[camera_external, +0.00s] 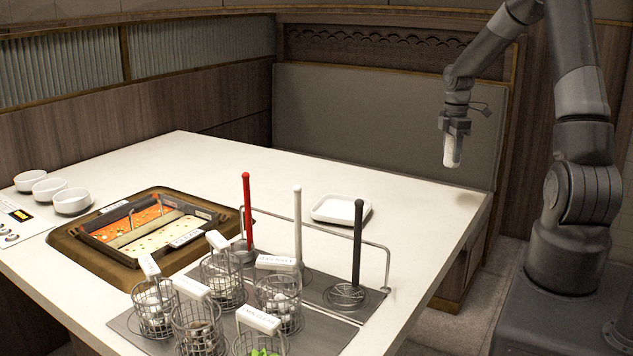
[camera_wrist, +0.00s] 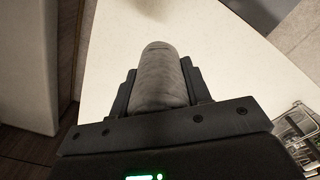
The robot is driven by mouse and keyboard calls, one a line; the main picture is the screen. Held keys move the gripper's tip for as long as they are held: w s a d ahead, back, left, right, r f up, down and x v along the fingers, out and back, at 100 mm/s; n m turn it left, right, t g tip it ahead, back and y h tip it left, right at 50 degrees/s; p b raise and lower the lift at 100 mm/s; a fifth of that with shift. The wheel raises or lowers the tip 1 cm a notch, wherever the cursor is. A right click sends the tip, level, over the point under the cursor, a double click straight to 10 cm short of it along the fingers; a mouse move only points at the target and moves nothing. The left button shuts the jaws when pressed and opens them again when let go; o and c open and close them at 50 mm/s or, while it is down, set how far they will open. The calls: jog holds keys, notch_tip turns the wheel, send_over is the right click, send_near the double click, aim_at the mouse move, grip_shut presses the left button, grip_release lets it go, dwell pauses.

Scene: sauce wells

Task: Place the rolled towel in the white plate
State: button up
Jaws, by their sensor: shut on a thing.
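The rolled towel (camera_external: 452,151) is a whitish cylinder. My gripper (camera_external: 454,136) is shut on it and holds it in the air, hanging down, near the table's far right corner. In the wrist view the towel (camera_wrist: 160,75) sits between the two dark fingers of my gripper (camera_wrist: 160,90). The white plate (camera_external: 341,209) is a square, shallow dish on the table, to the left of and lower than the gripper in the external view. It looks empty. I cannot make out the plate in the wrist view.
The white table (camera_external: 250,165) is clear behind the plate. Red (camera_external: 247,205), white (camera_external: 297,220) and black (camera_external: 357,240) upright handles and a metal rail stand near the plate. Several wire baskets (camera_external: 200,325) are in front. A hot pot (camera_external: 145,230) and three white bowls (camera_external: 72,201) are left.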

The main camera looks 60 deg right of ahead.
jog(key=w+a+n, duration=0.7)
jog(key=w+a, duration=0.1)
jog(key=w, duration=0.1)
jog(key=n, duration=0.5)
send_near(342, 214)
jog(key=shift+s+f, duration=0.2)
jog(key=shift+w+a+f, duration=0.2)
jog(key=shift+w+f, duration=0.05)
jog(key=shift+f, duration=1.95)
jog(key=shift+f, duration=0.15)
jog(key=o, duration=1)
